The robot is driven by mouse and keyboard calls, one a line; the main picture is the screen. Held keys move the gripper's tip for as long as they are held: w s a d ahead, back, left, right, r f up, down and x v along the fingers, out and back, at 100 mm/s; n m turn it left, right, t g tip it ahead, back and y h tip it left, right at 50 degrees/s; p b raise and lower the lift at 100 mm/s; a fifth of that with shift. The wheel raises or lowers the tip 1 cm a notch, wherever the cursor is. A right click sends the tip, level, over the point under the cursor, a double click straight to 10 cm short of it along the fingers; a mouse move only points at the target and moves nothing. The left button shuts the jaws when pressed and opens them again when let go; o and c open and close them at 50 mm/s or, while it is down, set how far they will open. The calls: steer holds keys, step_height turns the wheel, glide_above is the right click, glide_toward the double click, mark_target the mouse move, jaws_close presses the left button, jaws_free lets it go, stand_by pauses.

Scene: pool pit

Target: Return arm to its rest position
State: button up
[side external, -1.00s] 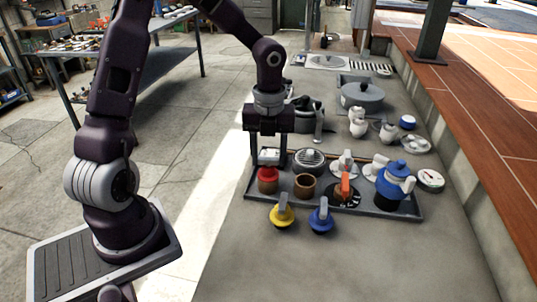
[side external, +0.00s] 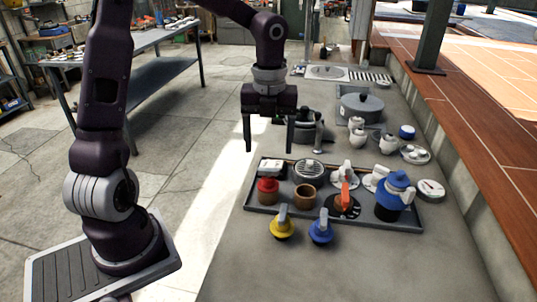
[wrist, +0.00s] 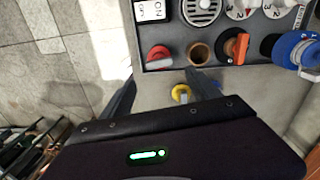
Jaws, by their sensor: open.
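My gripper (side external: 269,134) is open and empty. It hangs fingers down above the left edge of the counter, a little behind and above the dark tray (side external: 250,203). In the wrist view, its two fingers (wrist: 160,95) are spread apart with nothing between them. My arm reaches over from the left and is raised clear of the things on the tray.
The tray holds a red knob (side external: 268,186), a brown cup (side external: 305,190), an orange-handled valve (side external: 345,195) and a blue valve (side external: 395,190). Yellow (side external: 282,226) and blue knobs (side external: 321,228) stand in front. A grey pot (side external: 361,107) and kettle (side external: 310,128) stand behind.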

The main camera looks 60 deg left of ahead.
steer(key=shift+r, duration=0.1)
steer(key=s+d+r+n+t, duration=0.2)
steer(key=s+d+r+n, duration=0.1)
steer(key=s+n, duration=0.3)
steer(key=s+d+r+n+t, duration=0.1)
steer(key=s+d+r+n, duration=0.1)
steer(key=s+n, duration=0.4)
steer(key=s+d+r+n+t, duration=0.2)
steer(key=s+n, duration=0.5)
steer(key=n, duration=0.6)
steer(key=shift+d+r+t, duration=0.3)
steer(key=shift+d+r, duration=0.5)
steer(key=shift+r, duration=0.05)
